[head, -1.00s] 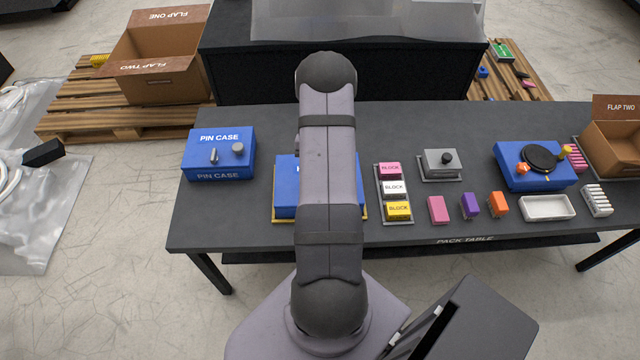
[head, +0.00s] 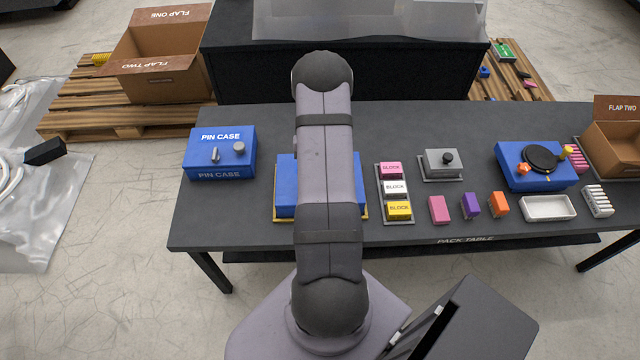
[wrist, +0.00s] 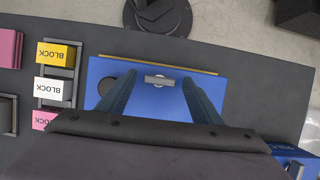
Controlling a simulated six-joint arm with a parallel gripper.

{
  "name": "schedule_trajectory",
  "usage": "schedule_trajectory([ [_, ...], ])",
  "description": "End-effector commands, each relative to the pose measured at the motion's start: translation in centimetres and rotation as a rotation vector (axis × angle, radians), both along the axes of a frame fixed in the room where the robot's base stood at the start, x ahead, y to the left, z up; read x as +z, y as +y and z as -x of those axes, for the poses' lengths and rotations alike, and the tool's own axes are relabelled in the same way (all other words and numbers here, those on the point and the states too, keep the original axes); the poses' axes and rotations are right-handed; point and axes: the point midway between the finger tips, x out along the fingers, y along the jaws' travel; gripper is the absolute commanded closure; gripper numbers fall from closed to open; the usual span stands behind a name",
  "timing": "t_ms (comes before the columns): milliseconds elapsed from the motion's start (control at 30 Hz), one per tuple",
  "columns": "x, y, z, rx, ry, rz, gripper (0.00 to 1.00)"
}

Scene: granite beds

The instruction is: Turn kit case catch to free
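The blue kit case (head: 285,188) lies mostly hidden behind my arm in the head view; its lettering and catch are covered there. In the wrist view the blue case (wrist: 228,90) shows a silvery bar-shaped catch (wrist: 158,79) on a round base, lying crosswise in the picture. A dark round knob (wrist: 106,85) is to its left. My gripper (wrist: 159,84) is open, its two fingers apart on either side of the catch, with visible gaps. How far the fingertips are above the lid is hard to tell. The head view hides the gripper.
The blue pin case (head: 219,155) stands left of the kit case, with its own catch and knob. A tray (head: 394,220) of pink, white and yellow blocks stands close to the right. A grey box (head: 442,162) and several small blocks lie farther right.

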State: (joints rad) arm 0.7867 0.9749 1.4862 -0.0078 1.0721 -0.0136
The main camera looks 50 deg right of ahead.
Motion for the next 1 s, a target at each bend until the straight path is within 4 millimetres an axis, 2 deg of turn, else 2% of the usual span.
schedule_trajectory([
  [333, 0.6, -0.2, -0.2, -0.002, -0.001, 0.002, 0.41],
  [800, 5.8, -1.8, -1.8, -0.001, -0.001, 0.002, 0.41],
  [1000, 6.8, -1.9, -2.0, 0.0, 0.0, 0.0, 0.41],
])
